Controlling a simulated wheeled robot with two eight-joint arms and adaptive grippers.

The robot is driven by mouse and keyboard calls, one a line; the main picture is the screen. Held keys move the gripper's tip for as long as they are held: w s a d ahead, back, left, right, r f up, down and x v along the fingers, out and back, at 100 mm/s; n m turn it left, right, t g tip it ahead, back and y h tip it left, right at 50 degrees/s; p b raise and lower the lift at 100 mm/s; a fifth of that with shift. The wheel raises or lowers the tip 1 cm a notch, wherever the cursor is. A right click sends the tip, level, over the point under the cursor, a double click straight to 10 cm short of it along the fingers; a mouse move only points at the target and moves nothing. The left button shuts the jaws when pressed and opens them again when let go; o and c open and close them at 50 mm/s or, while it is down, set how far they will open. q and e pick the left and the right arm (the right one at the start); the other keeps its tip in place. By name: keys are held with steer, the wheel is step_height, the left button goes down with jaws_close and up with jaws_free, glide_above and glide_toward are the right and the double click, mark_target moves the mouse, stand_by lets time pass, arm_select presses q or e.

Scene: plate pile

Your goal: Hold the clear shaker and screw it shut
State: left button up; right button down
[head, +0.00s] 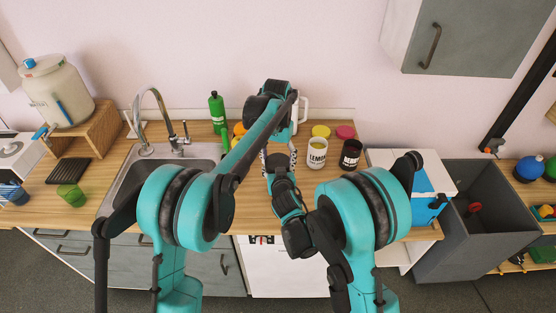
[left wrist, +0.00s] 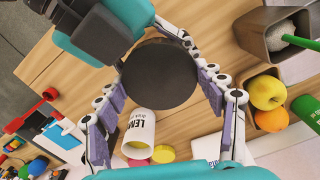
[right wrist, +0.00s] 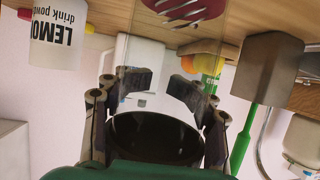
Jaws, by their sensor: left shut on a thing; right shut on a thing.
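A round black lid (left wrist: 160,75) sits between the fingers of my left gripper (left wrist: 163,85), which is shut on it from above. In the right wrist view, turned upside down, the black lid (right wrist: 155,140) shows as a dark oval near the bottom. The clear shaker (right wrist: 160,58) is faint and see-through there, between the dark pads of my right gripper (right wrist: 160,86), which is shut on it from the side. The lid hides the shaker in the left wrist view. Whether the lid is seated on the rim cannot be told.
A white lemon drink powder tub (head: 317,155) and a dark tub (head: 350,155) stand close on the right. Yellow (head: 321,131) and pink (head: 345,132) lids lie behind them. The sink (head: 160,165) is left; a green bottle (head: 217,112) stands at the back.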

arm_select(q)
steer(key=o, duration=1.3)
steer(key=shift+r, duration=2.25)
steer(key=shift+c, duration=0.2)
